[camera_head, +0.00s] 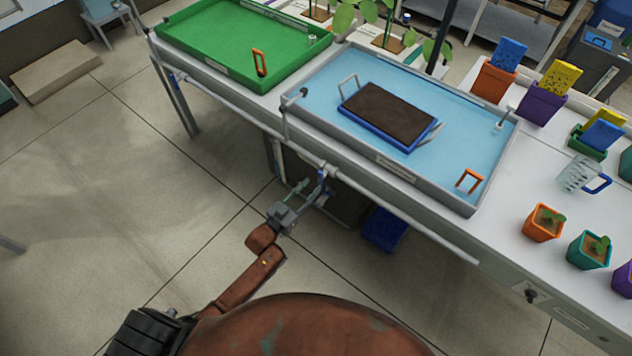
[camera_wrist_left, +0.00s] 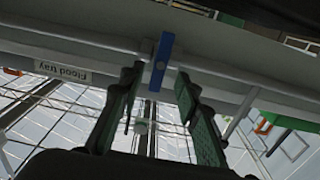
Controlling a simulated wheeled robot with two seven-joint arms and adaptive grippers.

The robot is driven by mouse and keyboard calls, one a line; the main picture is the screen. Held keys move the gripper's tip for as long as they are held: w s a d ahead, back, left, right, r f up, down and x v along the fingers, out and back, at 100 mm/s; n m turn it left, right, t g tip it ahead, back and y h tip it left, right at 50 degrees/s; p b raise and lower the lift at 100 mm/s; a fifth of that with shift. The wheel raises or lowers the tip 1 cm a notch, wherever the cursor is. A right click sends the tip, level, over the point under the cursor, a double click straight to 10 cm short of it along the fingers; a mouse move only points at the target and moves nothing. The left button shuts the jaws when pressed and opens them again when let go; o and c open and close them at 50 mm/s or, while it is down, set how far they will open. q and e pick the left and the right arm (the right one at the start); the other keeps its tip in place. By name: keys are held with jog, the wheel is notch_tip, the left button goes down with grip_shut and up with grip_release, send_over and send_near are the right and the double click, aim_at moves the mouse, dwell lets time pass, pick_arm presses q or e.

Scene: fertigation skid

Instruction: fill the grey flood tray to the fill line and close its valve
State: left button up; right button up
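The grey flood tray (camera_head: 470,208) stands on the bench with light blue water across its floor. A blue and dark soil slab (camera_head: 392,115) sits in it. I cannot make out a fill line. The blue valve lever (camera_wrist_left: 162,62) is on the pipe below the tray's front and lies across the pipe in the left wrist view. It sits by the "Flood tray" label (camera_wrist_left: 62,73). My left gripper (camera_head: 314,190) is at the valve. In the left wrist view its fingers (camera_wrist_left: 160,85) are apart, with the lever between and just beyond their tips. My right gripper is not in view.
A green tray (camera_head: 225,45) stands to the left. The front pipe (camera_head: 400,212) runs along the bench. Potted seedlings (camera_head: 543,222), a clear jug (camera_head: 576,174) and coloured pots stand at the right. A blue box (camera_head: 384,230) is under the bench. The left floor is mostly clear.

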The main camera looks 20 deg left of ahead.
pick_arm(q)
jog(key=v, duration=0.7)
jog(key=shift+s, duration=0.2)
dwell(1.0)
send_near(319, 178)
jog(key=x, duration=0.4)
jog(key=b+x, duration=0.1)
jog(key=x, duration=0.5)
jog(key=shift+w+f, duration=0.1)
jog(key=shift+w, duration=0.3)
jog(key=shift+c, duration=0.2)
grip_shut()
